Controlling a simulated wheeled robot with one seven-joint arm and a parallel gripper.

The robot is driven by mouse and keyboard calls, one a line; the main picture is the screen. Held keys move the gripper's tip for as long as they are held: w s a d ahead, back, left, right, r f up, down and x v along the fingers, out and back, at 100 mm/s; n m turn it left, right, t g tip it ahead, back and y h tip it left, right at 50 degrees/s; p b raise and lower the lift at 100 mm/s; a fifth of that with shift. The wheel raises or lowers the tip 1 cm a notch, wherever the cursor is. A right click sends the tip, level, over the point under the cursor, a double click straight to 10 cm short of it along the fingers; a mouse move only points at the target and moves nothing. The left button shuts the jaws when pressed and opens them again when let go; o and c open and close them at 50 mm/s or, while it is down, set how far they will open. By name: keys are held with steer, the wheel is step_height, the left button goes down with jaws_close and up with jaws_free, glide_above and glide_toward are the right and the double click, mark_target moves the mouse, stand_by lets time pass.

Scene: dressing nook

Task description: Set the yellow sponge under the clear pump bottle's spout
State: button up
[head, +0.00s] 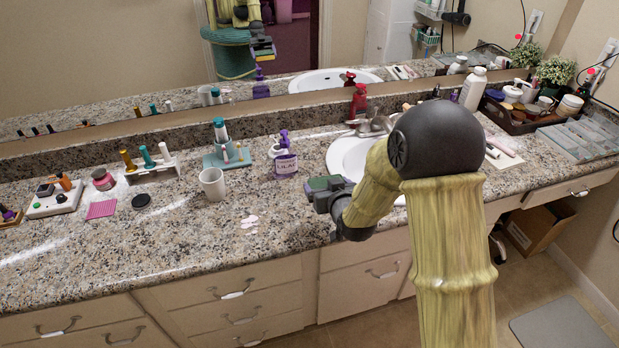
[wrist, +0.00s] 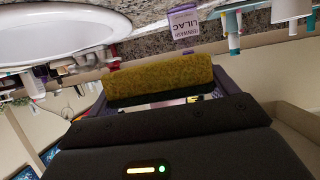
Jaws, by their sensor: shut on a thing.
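My gripper (head: 322,190) is shut on the yellow sponge (wrist: 158,80) and holds it above the counter's front part, in front of the sink. The sponge shows as a long block with a dark underside across the fingers in the wrist view; in the head view I cannot make it out directly. The pump bottle (head: 286,164) has a purple pump head and a pale lilac label, and stands on the counter left of the sink, behind and left of my gripper. Its label also shows at the top of the wrist view (wrist: 183,24). The sponge and bottle are apart.
A white cup (head: 212,184) and a teal dispenser on a stand (head: 222,150) are left of the bottle. The sink (head: 346,158) is to its right, with a red bottle (head: 359,101) behind. Pale flat pieces (head: 249,222) lie on the counter in front. A mirror backs the counter.

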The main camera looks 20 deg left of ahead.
steer(key=s+d+r+m+h+p, duration=0.1)
steer(key=d+r+p, duration=0.3)
steer(key=d+p, duration=0.5)
steer(key=s+d+r+m+t+h+p, duration=0.1)
steer(key=s+d+r+m+h+p, duration=0.1)
steer(key=d+r+p, duration=0.3)
steer(key=s+d+r+m+h+p, duration=0.1)
steer(key=d+r+m+h+p, duration=0.2)
steer(key=d+p, duration=1.1)
steer(key=shift+s+r+t+h+p, duration=0.15)
steer(key=shift+r+t+h+p, duration=0.25)
steer(key=shift+r+p, duration=0.25)
